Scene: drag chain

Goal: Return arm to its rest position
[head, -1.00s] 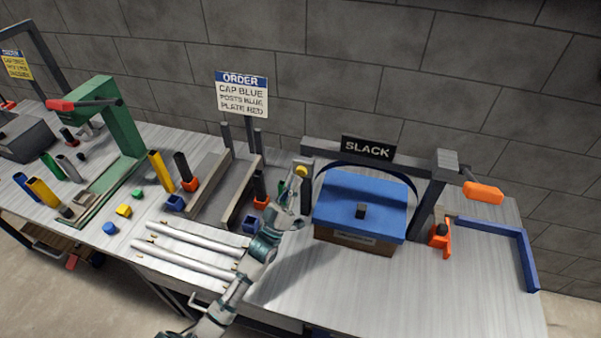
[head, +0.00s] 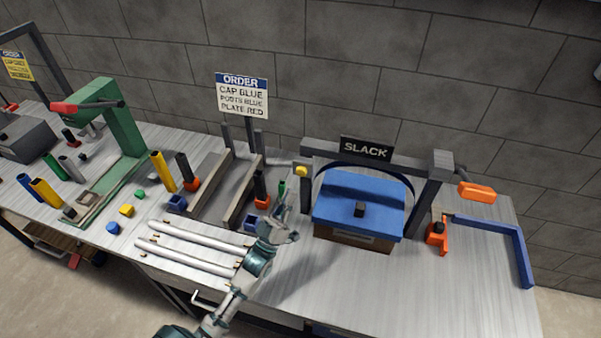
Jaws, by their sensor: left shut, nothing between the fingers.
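My left arm comes in from the bottom of the head view and reaches over the grey bench (head: 450,290). My left gripper (head: 287,208) is shut and empty. It is in front of the left post of the SLACK frame and left of the box with the blue lid (head: 335,205). A yellow knob (head: 301,171) on that post shows just above the fingertips, apart from them. A small green piece (head: 282,187) shows just behind the fingers. My right gripper is not in view.
White rods (head: 195,246) lie left of my arm. A blue block (head: 250,223) and an orange-based post (head: 261,190) stand close by the gripper. The SLACK sign (head: 366,149) tops the frame. A blue L-shaped rail (head: 520,255) edges the right; the front right bench is clear.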

